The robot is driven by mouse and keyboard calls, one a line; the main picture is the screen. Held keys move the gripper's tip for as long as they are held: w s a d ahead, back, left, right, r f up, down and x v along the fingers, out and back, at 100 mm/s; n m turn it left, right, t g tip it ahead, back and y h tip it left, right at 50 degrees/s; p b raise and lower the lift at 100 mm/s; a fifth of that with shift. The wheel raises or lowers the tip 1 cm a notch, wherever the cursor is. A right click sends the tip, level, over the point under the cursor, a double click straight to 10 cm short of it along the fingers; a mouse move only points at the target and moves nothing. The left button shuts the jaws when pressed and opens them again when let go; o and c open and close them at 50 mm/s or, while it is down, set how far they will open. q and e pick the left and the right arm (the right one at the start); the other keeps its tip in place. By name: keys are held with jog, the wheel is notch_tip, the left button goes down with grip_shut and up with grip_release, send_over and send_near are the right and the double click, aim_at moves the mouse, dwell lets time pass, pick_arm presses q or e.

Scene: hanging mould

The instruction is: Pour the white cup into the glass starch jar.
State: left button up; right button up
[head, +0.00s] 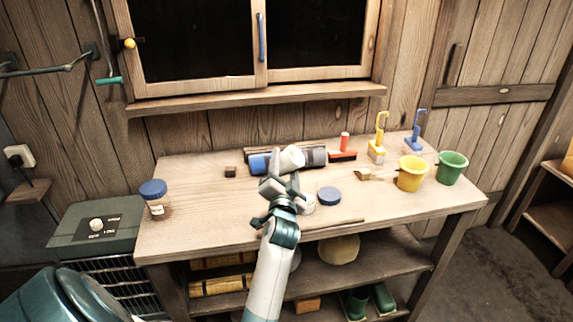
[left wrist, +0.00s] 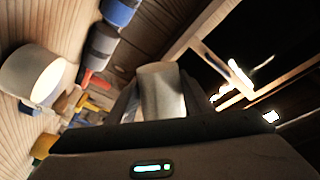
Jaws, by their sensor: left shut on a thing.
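My left gripper (head: 281,183) is shut on the white cup (head: 292,157) and holds it above the table. The cup looks tilted in the head view. The cup also shows between the fingers in the left wrist view (left wrist: 161,92). A pale open jar (head: 308,204), apparently the glass starch jar, stands on the table just right of the gripper and is partly hidden by it. It shows at the left of the left wrist view (left wrist: 35,77), apart from the cup. I cannot tell what is inside the cup. My right gripper is not in view.
Dark and blue rolls (head: 312,156) lie behind the cup. Yellow (head: 411,174) and green (head: 451,168) buckets stand at the right. The table's left middle is clear.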

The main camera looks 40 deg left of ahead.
pick_arm(q)
jog(key=n, duration=0.1)
jog(key=a+n, duration=0.1)
jog(key=n, duration=0.1)
jog(key=r+n+g+p, duration=0.1)
jog(key=n, duration=0.1)
jog(key=shift+s+a+r, duration=0.1)
jog(key=shift+s+a, duration=0.15)
jog(key=shift+s, duration=0.1)
jog(key=n, duration=0.1)
jog(key=a+n, duration=0.1)
jog(key=n, duration=0.2)
jog(key=shift+s+a+r+g+h+p, duration=0.15)
jog(key=shift+s+g+h+p, duration=0.15)
jog(key=shift+s+g+p, duration=0.1)
jog(key=s+d+m+t+h, duration=0.1)
jog(key=s+d+m+h, duration=0.1)
jog(key=d, duration=0.8)
jog(key=s+d+f+m+t+h+b, duration=0.1)
jog(key=s+d+h, duration=0.3)
jog(key=d, duration=0.6)
jog(key=s+d+m+t+h+b, duration=0.1)
jog(key=s+d+m+h, duration=0.2)
jog(key=d, duration=0.7)
jog(key=shift+d+f+m+t+h, duration=0.15)
jog(key=shift+f+m+t+h, duration=0.15)
jog(key=shift+m+h, duration=0.45)
